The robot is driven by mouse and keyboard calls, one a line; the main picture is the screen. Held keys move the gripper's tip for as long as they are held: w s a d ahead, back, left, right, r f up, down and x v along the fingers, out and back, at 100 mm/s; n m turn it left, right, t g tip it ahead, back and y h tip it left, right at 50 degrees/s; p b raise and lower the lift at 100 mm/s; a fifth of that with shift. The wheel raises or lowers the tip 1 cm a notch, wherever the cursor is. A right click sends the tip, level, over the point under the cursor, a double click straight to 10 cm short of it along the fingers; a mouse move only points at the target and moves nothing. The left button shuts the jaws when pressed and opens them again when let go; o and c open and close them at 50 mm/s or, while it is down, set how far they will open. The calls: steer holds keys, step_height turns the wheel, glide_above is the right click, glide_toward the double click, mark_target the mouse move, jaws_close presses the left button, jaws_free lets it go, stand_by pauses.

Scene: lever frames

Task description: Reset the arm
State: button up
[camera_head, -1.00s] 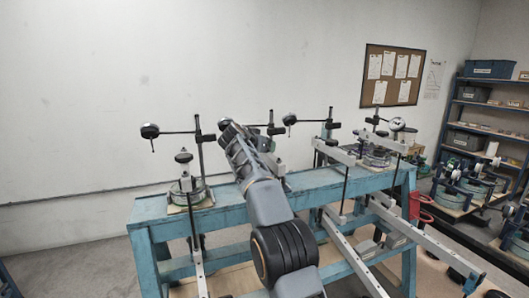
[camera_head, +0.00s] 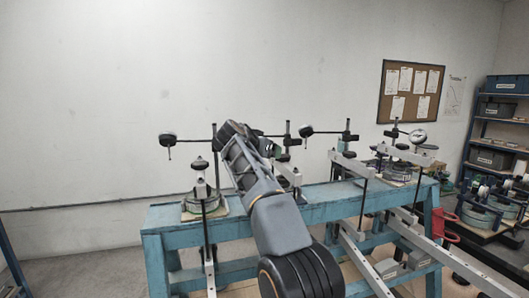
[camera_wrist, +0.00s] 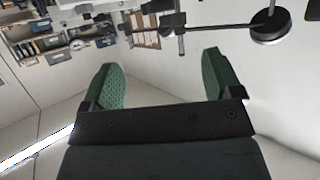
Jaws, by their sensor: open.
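My gripper (camera_wrist: 160,80) shows in the wrist view, its two green textured fingers spread wide apart with nothing between them. In the head view my arm rises from the lower middle and leans up to the left in front of the blue bench (camera_head: 330,203); the fingers cannot be made out there. In the wrist view a dark round part on a rod (camera_wrist: 271,24) lies beyond the right finger, apart from it.
The bench bears lever frames with rods, dial gauges (camera_head: 417,136) and round bases (camera_head: 204,206). Long metal levers (camera_head: 366,262) stick out at the front right. Shelves (camera_head: 497,133) stand at the right, a notice board (camera_head: 411,92) hangs on the wall. The upper left is clear.

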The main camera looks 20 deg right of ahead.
steer(key=s+a+f+n+g+y, duration=0.1)
steer(key=a+f+n+y, duration=0.1)
steer(key=f+n, duration=0.35)
steer(key=s+a+f+n+g+y, duration=0.1)
steer(key=s+a+f+n+y, duration=0.1)
steer(key=f, duration=0.7)
steer(key=s+f+g+y, duration=0.1)
steer(key=s+f, duration=0.3)
steer(key=s, duration=0.6)
steer(key=s+f+n+g+y, duration=0.1)
steer(key=s+f, duration=0.4)
steer(key=s, duration=0.6)
steer(key=s+f+g+y, duration=0.1)
steer(key=s+f+y, duration=0.2)
steer(key=s, duration=0.8)
steer(key=shift+s+a+f+n+y, duration=0.15)
steer(key=shift+a+f+n+y, duration=0.2)
steer(key=shift+f, duration=0.7)
